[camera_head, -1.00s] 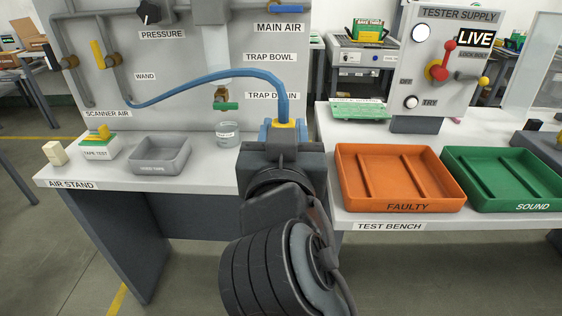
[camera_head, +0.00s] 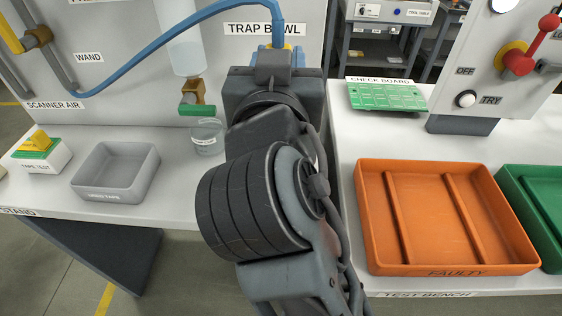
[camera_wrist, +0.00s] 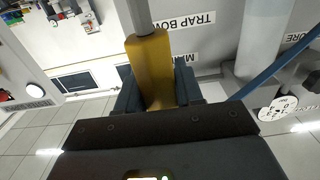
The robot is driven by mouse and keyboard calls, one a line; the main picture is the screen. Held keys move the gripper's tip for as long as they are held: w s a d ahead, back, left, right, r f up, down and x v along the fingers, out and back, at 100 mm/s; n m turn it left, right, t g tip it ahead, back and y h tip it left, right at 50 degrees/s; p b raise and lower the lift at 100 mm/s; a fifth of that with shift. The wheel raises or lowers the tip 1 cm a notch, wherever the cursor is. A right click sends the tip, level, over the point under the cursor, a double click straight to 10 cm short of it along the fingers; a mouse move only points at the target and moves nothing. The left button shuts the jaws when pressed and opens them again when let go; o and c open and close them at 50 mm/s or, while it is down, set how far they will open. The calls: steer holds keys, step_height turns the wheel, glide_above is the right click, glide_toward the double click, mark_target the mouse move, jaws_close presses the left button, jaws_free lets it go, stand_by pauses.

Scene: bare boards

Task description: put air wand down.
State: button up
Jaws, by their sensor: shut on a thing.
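The air wand shows in the wrist view as a yellow body (camera_wrist: 150,68) with a grey tube, held between the two dark fingers of my gripper (camera_wrist: 156,92). In the head view my gripper (camera_head: 276,58) is raised in front of the air stand panel, with my arm hiding most of it. Only a small yellow bit of the wand shows above it. The blue hose (camera_head: 160,58) runs from the panel near the WAND label (camera_head: 89,57) and arcs over to the wand. The wand is clear of the air stand top (camera_head: 190,170).
A grey used-tape tray (camera_head: 116,172), a tape test block (camera_head: 41,152) and a small clear cup (camera_head: 207,137) stand on the air stand. The trap bowl (camera_head: 184,50) hangs behind. An orange FAULTY tray (camera_head: 372,222) and a green check board (camera_head: 386,97) are on the test bench at right.

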steer(key=shift+w+f, duration=0.2)
steer(key=shift+f, duration=4.75)
steer(key=shift+f+b, duration=0.15)
steer(key=shift+b, duration=0.25)
steer(key=o, duration=1)
steer(key=shift+o, duration=0.2)
steer(key=shift+r, duration=0.2)
steer(key=s+b, duration=0.1)
steer(key=s, duration=1.1)
steer(key=shift+a+b, duration=0.2)
steer(key=shift+b, duration=0.15)
